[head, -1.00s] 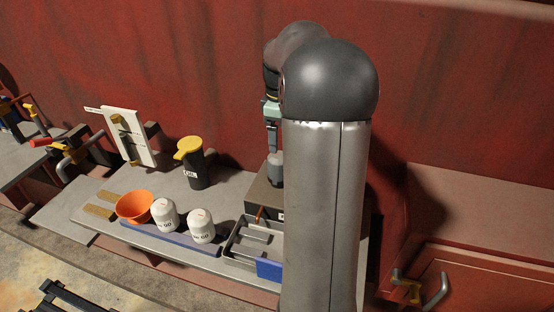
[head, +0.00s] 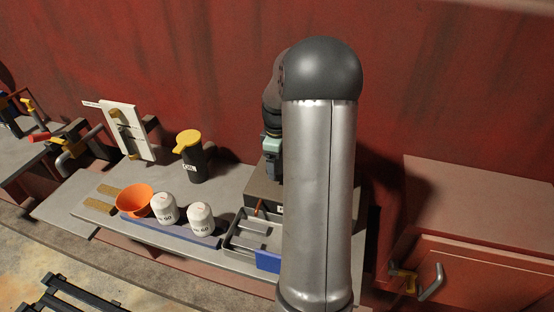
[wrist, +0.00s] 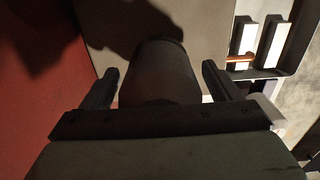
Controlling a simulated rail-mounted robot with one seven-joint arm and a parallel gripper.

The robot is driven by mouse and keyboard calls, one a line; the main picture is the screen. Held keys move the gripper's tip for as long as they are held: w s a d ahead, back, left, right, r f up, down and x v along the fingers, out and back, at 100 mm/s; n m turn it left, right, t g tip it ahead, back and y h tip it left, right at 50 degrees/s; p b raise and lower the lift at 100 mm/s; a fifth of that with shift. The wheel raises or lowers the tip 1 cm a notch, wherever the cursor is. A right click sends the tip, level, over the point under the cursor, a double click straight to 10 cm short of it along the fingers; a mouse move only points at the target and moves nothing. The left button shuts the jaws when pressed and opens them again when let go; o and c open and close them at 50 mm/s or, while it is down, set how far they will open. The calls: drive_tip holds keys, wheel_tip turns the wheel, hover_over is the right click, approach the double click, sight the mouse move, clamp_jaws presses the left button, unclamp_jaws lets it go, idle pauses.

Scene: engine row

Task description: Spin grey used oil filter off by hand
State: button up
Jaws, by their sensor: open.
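The grey used oil filter (wrist: 160,68) is a dark cylinder in the wrist view, seen from above. My gripper (wrist: 160,72) is open, with one finger on each side of it; a gap shows at the right, and contact on the left is unclear. In the head view my gripper (head: 272,146) is low over the dark block (head: 262,190), partly hidden behind my arm. The filter is largely hidden there. Two white filters (head: 165,208) (head: 201,220) stand upright on a blue strip at the bench front.
A grey tray with a blue front (head: 268,262) lies just before the block. An orange bowl (head: 135,200), a black jug with a yellow lid (head: 192,160) and a white board (head: 130,132) are left. A red cabinet (head: 470,225) is right; the red wall is close behind.

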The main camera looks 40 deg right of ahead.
drive_tip(key=shift+c, duration=0.3)
drive_tip(key=c, duration=1.2)
drive_tip(key=n, duration=0.1)
drive_tip(key=n+p, duration=0.1)
drive_tip(key=n, duration=0.1)
drive_tip(key=shift+r, duration=0.25)
drive_tip(key=n+p, duration=0.3)
drive_tip(key=n, duration=0.2)
drive_tip(key=shift+r+n, duration=0.1)
drive_tip(key=shift+n, duration=0.3)
drive_tip(key=n+p, duration=0.4)
drive_tip(key=n, duration=0.2)
drive_tip(key=shift+n, duration=0.3)
drive_tip(key=shift+f+n+p, duration=0.2)
drive_tip(key=shift+n+p, duration=0.35)
drive_tip(key=shift+n, duration=0.35)
drive_tip(key=o, duration=1.3)
drive_tip(key=shift+c, duration=0.2)
